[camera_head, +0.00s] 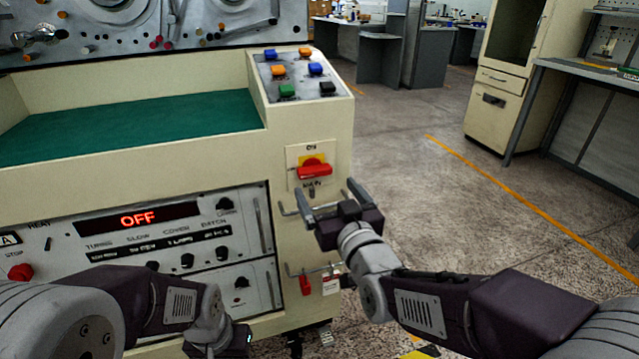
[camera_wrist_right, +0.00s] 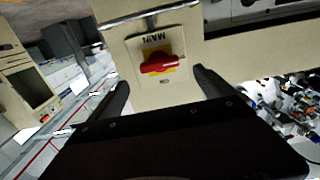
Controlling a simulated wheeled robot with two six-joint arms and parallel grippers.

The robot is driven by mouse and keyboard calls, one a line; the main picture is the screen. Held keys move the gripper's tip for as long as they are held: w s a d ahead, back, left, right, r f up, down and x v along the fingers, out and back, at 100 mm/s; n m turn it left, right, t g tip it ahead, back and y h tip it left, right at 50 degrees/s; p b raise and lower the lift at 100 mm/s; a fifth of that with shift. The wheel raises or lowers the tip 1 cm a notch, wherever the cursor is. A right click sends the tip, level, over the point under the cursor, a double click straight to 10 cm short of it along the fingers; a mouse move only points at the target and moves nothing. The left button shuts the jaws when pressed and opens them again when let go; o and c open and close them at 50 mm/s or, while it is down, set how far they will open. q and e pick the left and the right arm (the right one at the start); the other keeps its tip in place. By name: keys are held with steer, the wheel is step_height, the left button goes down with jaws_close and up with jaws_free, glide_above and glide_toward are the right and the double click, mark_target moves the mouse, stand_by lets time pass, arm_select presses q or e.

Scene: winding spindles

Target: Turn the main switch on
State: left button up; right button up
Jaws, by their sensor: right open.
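The main switch is a red rotary handle (camera_head: 314,170) on a yellow plate, on the cream front panel of the machine, right of the green work surface. The handle lies roughly horizontal, with "ON" printed above it. In the right wrist view the red handle (camera_wrist_right: 162,65) shows upside down, beyond and between the fingers, with "MAIN" lettering near it. My right gripper (camera_head: 325,190) is open and empty, just in front of and a little below the switch, apart from it. My left gripper (camera_head: 235,345) is low at the bottom edge, partly cut off; its fingers are hidden.
A red display (camera_head: 145,219) reads OFF. Coloured buttons (camera_head: 299,75) sit on the sloped panel above the switch. A bar handle, red lock (camera_head: 306,285) and white tag (camera_head: 331,281) hang below. The floor (camera_head: 420,190) to the right is clear.

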mark_target(317, 174)
steer(key=x, duration=0.2)
steer(key=b+x, duration=0.1)
steer(key=x, duration=0.2)
steer(key=shift+w+f, duration=0.15)
steer(key=shift+f, duration=0.05)
steer(key=shift+w+a+r, duration=0.1)
steer(key=shift+w+a, duration=0.15)
steer(key=shift+w, duration=0.35)
steer(key=c, duration=1.4)
